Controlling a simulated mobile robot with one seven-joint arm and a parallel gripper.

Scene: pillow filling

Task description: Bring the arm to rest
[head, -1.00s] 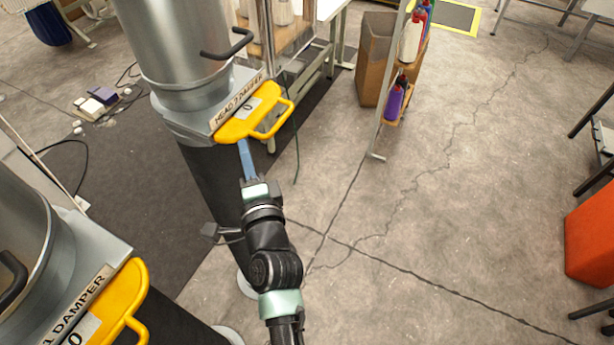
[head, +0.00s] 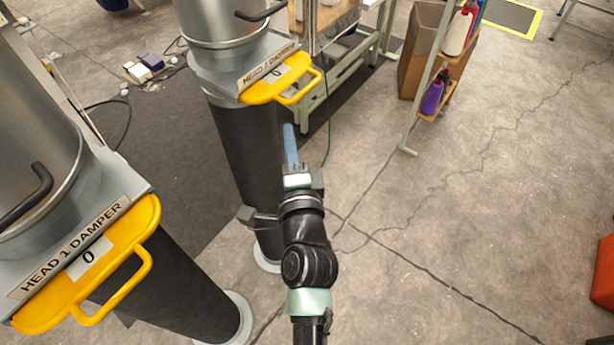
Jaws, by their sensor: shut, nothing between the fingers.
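My gripper (head: 290,128) is in the middle of the head view, with its long blue fingers together and nothing between them. It is at the end of my black arm. In the picture it lies below the yellow handle (head: 285,82) of the head 2 damper (head: 240,72), with a gap between them. It overlaps the right edge of the dark column under that damper; I cannot tell the distance in depth. The head 1 damper (head: 75,240) is at the lower left, with its own yellow handle (head: 105,272), well away from my gripper.
A shelf post (head: 428,85) with bottles and a cardboard box (head: 418,50) stand at upper right. A bench (head: 350,75) is behind the head 2 damper. An orange object (head: 604,275) shows at the right edge. The concrete floor (head: 470,220) to the right is clear.

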